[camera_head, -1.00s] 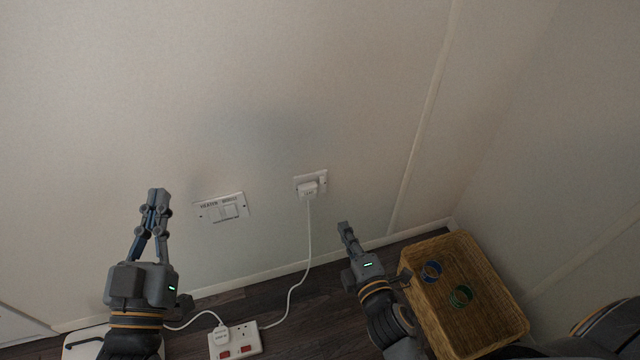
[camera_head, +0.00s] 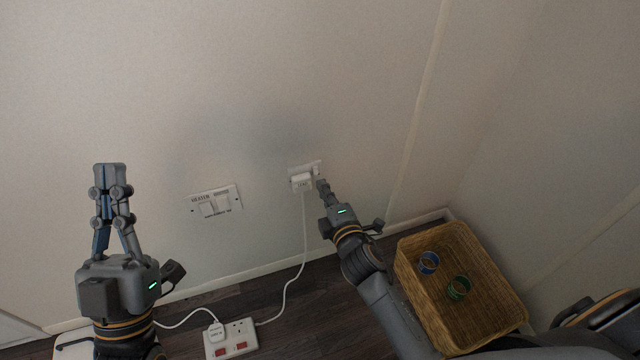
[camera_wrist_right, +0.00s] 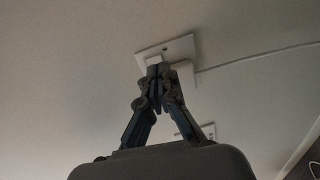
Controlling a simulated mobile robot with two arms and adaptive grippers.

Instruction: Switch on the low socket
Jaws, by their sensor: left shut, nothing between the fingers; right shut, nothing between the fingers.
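The low socket (camera_head: 312,167) is a white wall plate with a white plug (camera_head: 302,183) in its left part and a small switch (camera_head: 316,170) on its right. My right gripper (camera_head: 322,184) is shut and empty, its tips close below the switch side. In the right wrist view the plate (camera_wrist_right: 182,45) lies just beyond my shut fingertips (camera_wrist_right: 156,68). I cannot tell whether they touch the switch, or whether it is on. My left gripper (camera_head: 109,170) is shut and empty, raised at the left, away from the socket.
A heater switch panel (camera_head: 229,200) is on the wall left of the socket. A white cord (camera_head: 304,240) hangs from the plug to a power strip (camera_head: 222,350) with red switches on the dark floor. A wicker basket (camera_head: 410,290) with a blue and a green ring stands at the right.

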